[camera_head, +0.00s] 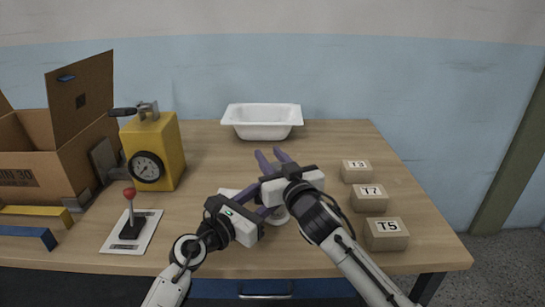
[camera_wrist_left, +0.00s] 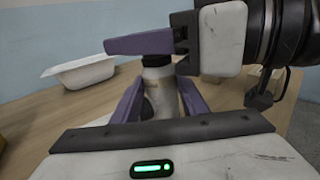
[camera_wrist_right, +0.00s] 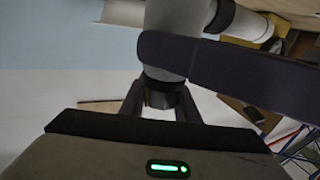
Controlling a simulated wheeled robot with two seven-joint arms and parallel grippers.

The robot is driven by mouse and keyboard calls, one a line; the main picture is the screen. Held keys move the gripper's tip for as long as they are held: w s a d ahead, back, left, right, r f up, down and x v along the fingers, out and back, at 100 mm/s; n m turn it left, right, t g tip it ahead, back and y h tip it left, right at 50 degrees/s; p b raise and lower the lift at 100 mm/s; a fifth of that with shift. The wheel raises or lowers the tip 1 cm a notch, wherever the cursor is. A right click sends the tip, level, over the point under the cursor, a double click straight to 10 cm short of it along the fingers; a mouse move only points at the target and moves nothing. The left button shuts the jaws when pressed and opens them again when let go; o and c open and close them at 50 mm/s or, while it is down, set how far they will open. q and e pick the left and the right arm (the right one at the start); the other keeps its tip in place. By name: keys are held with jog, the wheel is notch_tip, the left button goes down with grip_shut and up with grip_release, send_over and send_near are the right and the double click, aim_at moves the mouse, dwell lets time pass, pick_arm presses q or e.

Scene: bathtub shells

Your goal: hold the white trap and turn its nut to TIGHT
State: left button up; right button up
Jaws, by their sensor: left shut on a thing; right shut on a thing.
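The white trap (camera_head: 278,214) stands on the table between my two grippers, mostly hidden by them in the head view. In the left wrist view its pale upright body (camera_wrist_left: 160,92) is between the fingers of my left gripper (camera_wrist_left: 160,102), which is shut on it. My right gripper (camera_wrist_right: 160,104) is shut on a dark ring-like part at the trap's top, which I take as the nut (camera_wrist_right: 160,98). In the left wrist view my right gripper's purple finger (camera_wrist_left: 140,43) crosses above the trap. I cannot read any TIGHT mark.
A white tub (camera_head: 262,122) stands at the back. Boxes T3 (camera_head: 356,172), T7 (camera_head: 369,199) and T5 (camera_head: 386,235) line the right side. At left are a yellow gauge block (camera_head: 166,142), a red-knobbed lever (camera_head: 130,212) and an open carton (camera_head: 40,160).

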dwell(0.3)
jog(key=o, duration=1.1)
jog(key=shift+c, duration=0.2)
jog(key=shift+s, duration=0.1)
jog(key=v, duration=1.1)
jog(key=shift+s+d, duration=0.25)
jog(key=shift+s, duration=0.1)
pick_arm(q)
jog(key=o, duration=1.2)
